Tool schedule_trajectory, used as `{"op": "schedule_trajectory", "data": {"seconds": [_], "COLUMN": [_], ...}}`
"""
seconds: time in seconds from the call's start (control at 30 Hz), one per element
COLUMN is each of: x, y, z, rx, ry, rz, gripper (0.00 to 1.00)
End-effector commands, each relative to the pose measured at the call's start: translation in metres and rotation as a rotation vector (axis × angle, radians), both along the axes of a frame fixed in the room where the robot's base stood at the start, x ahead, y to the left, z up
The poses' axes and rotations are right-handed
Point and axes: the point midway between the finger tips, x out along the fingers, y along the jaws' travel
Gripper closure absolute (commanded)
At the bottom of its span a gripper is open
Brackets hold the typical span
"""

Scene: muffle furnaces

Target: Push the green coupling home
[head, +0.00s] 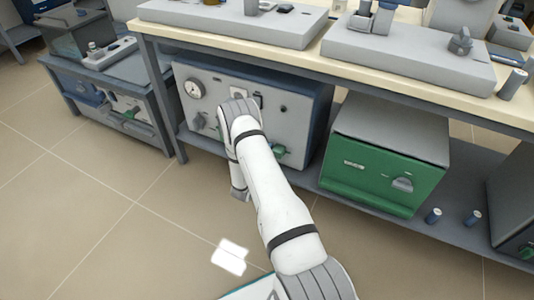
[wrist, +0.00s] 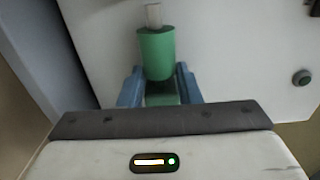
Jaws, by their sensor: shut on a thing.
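The green coupling (wrist: 157,52) is a cylinder in the wrist view, with a narrower green block (wrist: 162,94) at its near end. A pale stub (wrist: 153,16) shows at its far end; how deep the two fit cannot be told. My gripper (wrist: 160,93) has its blue fingers on both sides of the near green part and is shut on it. In the head view my arm hides the gripper. A small green part (head: 278,150) shows beside my arm at the pale furnace panel (head: 215,89); I cannot tell if it is the same coupling.
The pale panel has a gauge (head: 194,89) and knobs. A round knob (wrist: 303,77) stands at the right in the wrist view. A green-fronted furnace (head: 378,184) is to the right on the low shelf. The bench top (head: 310,60) overhangs the furnaces. Floor at left is clear.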

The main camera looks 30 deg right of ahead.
Motion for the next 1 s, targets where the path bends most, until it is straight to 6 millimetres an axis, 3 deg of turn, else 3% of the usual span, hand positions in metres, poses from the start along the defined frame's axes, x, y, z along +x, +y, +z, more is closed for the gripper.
{"op": "schedule_trajectory", "data": {"seconds": [0.3,0.53,0.8,1.0], "x": [0.000,0.003,0.028,0.029], "y": [0.000,0.003,0.022,0.023], "z": [-0.001,-0.001,-0.001,0.000], "rx": [0.001,0.000,0.001,0.001], "ry": [0.001,0.000,-0.001,-0.001], "rz": [0.000,0.001,0.002,0.006], "gripper": [1.00,1.00,1.00,1.00]}}
